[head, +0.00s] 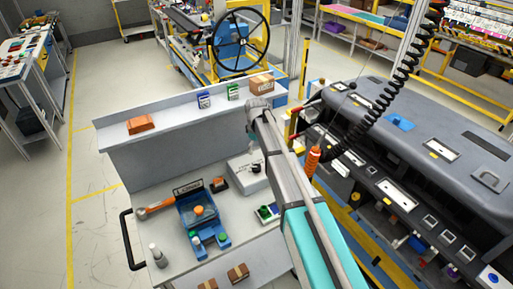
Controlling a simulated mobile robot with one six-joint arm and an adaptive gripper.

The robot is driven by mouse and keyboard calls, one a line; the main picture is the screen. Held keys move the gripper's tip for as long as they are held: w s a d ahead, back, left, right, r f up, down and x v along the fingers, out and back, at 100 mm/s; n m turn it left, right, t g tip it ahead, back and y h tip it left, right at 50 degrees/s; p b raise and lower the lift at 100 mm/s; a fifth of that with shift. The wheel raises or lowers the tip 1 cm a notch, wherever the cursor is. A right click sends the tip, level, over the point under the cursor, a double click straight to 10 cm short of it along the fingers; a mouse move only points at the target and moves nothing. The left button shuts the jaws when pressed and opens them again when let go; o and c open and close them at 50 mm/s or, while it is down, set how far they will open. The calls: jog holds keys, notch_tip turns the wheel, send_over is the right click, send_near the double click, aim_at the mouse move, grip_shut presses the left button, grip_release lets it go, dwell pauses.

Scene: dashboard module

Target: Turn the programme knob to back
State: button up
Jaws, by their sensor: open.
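My arm reaches in from the lower right, and its wrist bends down over the grey workbench. My gripper (254,147) is small and partly hidden by the arm; it is open and appears above a white box (240,177). A dark part shows near the box's top, close to the gripper, but contact cannot be judged. No programme knob can be made out for certain, and no position marks are readable.
A blue fixture with an orange knob (198,210), an orange-handled wrench (157,208) and a grey cylinder (158,256) are on the bench (145,188). The shelf behind holds an orange block (141,124) and boxes. A dark dashboard (440,140) and an orange hanging tool (313,160) are right.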

jog(key=shift+r+p, duration=1.2)
jog(key=shift+r, duration=0.25)
jog(key=s+d+f+m+b, duration=0.3)
jog(key=s+d+m, duration=0.2)
jog(key=s+d, duration=0.6)
jog(key=s+d+f+m+b, duration=0.3)
jog(key=s+d+m, duration=0.3)
jog(key=s+d, duration=0.6)
jog(key=s, duration=0.3)
jog(key=shift+d, duration=0.3)
